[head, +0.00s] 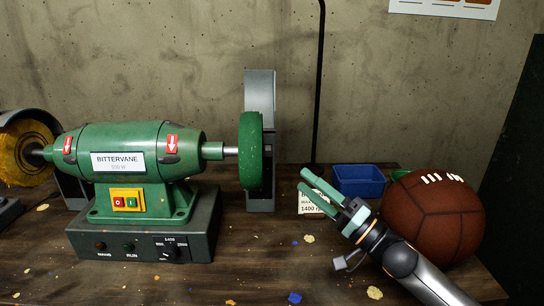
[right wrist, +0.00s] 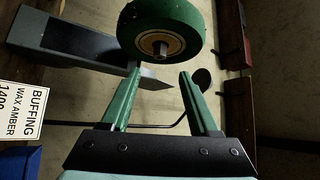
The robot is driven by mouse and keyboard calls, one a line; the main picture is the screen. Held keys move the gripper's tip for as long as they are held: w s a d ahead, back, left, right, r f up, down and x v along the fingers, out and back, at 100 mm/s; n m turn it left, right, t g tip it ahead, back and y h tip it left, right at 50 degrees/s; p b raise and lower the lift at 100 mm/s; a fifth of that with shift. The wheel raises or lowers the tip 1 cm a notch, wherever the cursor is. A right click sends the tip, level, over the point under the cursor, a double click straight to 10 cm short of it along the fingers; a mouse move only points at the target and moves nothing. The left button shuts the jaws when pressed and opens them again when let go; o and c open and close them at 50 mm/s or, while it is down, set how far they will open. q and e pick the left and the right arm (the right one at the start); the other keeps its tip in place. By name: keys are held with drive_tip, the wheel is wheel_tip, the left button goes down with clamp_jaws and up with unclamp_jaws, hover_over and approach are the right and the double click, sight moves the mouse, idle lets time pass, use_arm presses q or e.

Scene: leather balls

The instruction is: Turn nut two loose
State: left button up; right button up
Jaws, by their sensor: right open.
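The green bench machine (head: 130,150) labelled BITTERVANE has a green wheel (head: 251,150) on its right shaft and a yellow wheel (head: 22,150) at the left. In the right wrist view, the green wheel (right wrist: 160,25) shows its pale hub, with a shaft end or nut (right wrist: 160,48) at its centre. I cannot tell which nut is number two. My right gripper (head: 305,180) is right of the green wheel and apart from it. Its fingers are open and empty, and in the wrist view the gap (right wrist: 160,76) lies below the hub. My left gripper is not in view.
A brown leather ball (head: 432,215) sits beside my right arm. A blue bin (head: 358,181), a green bin (head: 402,174) and a white buffing wax card (head: 311,208) are behind the gripper. A grey guard (head: 260,90) stands behind the green wheel. Wax crumbs dot the bench (head: 270,270).

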sight(267, 151)
drive_tip(key=x, duration=1)
drive_tip(key=shift+b, duration=0.35)
drive_tip(key=shift+a, duration=0.15)
clamp_jaws()
